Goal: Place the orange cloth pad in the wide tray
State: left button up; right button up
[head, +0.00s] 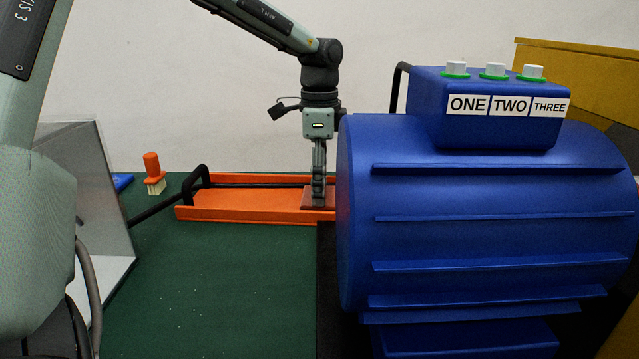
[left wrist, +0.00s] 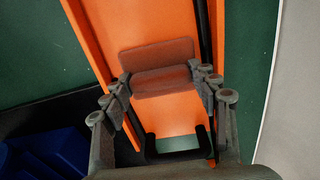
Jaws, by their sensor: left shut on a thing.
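The orange cloth pad (head: 307,199), a dull brownish orange, is between the fingers of my left gripper (head: 319,200). In the left wrist view the pad (left wrist: 158,54) spans the gap between both fingers, and the gripper is shut on it. The wide tray (head: 240,206) is bright orange with black handles and lies on the green table. The pad is over the tray floor, within its side walls; I cannot tell whether it touches the floor. The tray's right end is hidden behind the blue motor housing. My right gripper is not in view.
The large blue ribbed motor housing (head: 480,235) with ONE, TWO, THREE buttons fills the right. An orange-handled brush (head: 153,173) stands at the back left, near a grey panel (head: 88,185). The green table (head: 215,290) is clear in front of the tray.

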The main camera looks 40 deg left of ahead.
pick_arm(q)
jog(key=o, duration=1)
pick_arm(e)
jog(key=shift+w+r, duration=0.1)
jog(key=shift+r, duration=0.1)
pick_arm(q)
jog(key=shift+o, duration=0.2)
jog(key=shift+r, duration=0.1)
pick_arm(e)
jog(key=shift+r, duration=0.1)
pick_arm(q)
jog(key=shift+w+r, duration=0.1)
jog(key=shift+r, duration=0.75)
notch_tip(320, 180, up, 10)
jog(key=shift+r, duration=0.2)
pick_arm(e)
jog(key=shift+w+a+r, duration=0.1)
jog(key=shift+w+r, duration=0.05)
